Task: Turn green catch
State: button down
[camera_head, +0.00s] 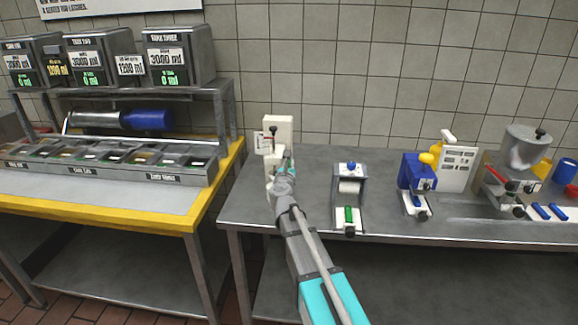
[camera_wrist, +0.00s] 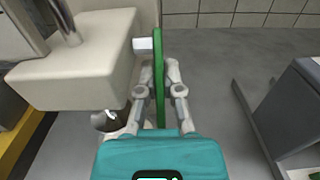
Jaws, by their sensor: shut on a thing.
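The green catch (camera_wrist: 158,85) is a long, thin green bar standing upright in the wrist view. It is beside a cream-coloured machine, close to a small white block on that machine's side. My gripper (camera_wrist: 158,68) is shut on the catch, with one finger on each side of it. In the head view my gripper (camera_head: 284,172) is at the right side of the cream machine (camera_head: 279,135), at the left end of the grey counter. The catch is mostly hidden there by my arm.
A grey and white device (camera_head: 348,185) with a green part stands to the right on the counter (camera_head: 315,165). Farther right are a blue machine (camera_head: 413,172) and a metal hopper machine (camera_head: 522,150). A yellow-edged ingredient station (camera_head: 150,219) stands to the left.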

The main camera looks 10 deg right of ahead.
jog(key=shift+w+f+t+b, duration=0.25)
jog(key=shift+t+b, duration=0.35)
jog(key=shift+b, duration=0.55)
jog(key=t+b, duration=0.1)
jog(key=b, duration=0.1)
jog(key=t+h+b, duration=0.1)
jog(key=t+b, duration=0.1)
jog(key=b, duration=0.1)
jog(key=shift+w+d, duration=0.15)
jog(key=shift+w, duration=0.25)
jog(key=shift+w+r+t+h+b, duration=0.15)
jog(key=shift+t+h+b, duration=0.25)
jog(key=shift+t+b, duration=0.35)
jog(key=c, duration=0.8)
grip_release()
jog(key=shift+s+r+g+p, duration=0.15)
jog(key=shift+s+g+p, duration=0.1)
jog(key=shift+g+p, duration=0.35)
